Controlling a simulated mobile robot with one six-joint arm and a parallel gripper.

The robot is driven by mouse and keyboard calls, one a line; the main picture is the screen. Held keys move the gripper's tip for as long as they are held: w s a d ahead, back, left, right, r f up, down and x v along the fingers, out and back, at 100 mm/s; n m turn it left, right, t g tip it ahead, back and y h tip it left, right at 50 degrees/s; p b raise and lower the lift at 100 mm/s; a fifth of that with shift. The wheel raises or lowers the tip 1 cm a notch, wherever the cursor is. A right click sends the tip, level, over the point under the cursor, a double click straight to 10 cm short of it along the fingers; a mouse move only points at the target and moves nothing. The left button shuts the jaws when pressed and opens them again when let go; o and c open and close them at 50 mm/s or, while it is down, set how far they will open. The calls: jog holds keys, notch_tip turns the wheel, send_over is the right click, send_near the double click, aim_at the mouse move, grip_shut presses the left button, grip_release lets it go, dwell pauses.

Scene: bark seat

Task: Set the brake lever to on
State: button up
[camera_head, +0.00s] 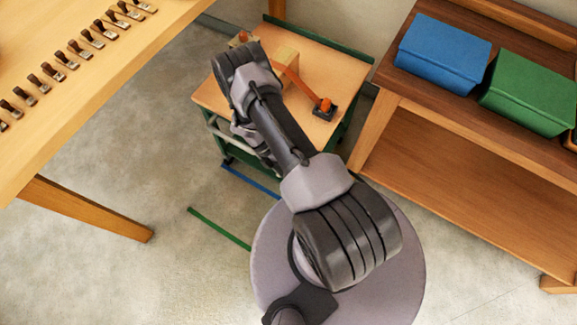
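A small cart with a wooden top (345,72) and a green frame stands beyond my base. On its top is a black base (324,113) with an orange knob (325,103). An orange bar (294,80) slants from near a wooden block (286,62) towards this base. A second orange piece (242,38) shows at the far left of the top, partly behind my arm. No label shows, so I cannot tell which part is the brake lever or how it is set. My arm reaches over the cart's left part, and my gripper is hidden beneath or behind it.
A wooden bench (95,75) with a row of small metal clips fills the upper left; its leg (85,208) reaches the floor. A wooden shelf (430,130) with blue (443,52) and green (530,92) bins stands right. Blue and green strips lie on the otherwise clear left floor.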

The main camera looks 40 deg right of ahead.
jog(key=p+v, duration=0.4)
jog(key=v, duration=1.3)
jog(key=shift+p, duration=0.35)
jog(key=shift+w+a+r, duration=0.1)
jog(key=shift+w, duration=0.05)
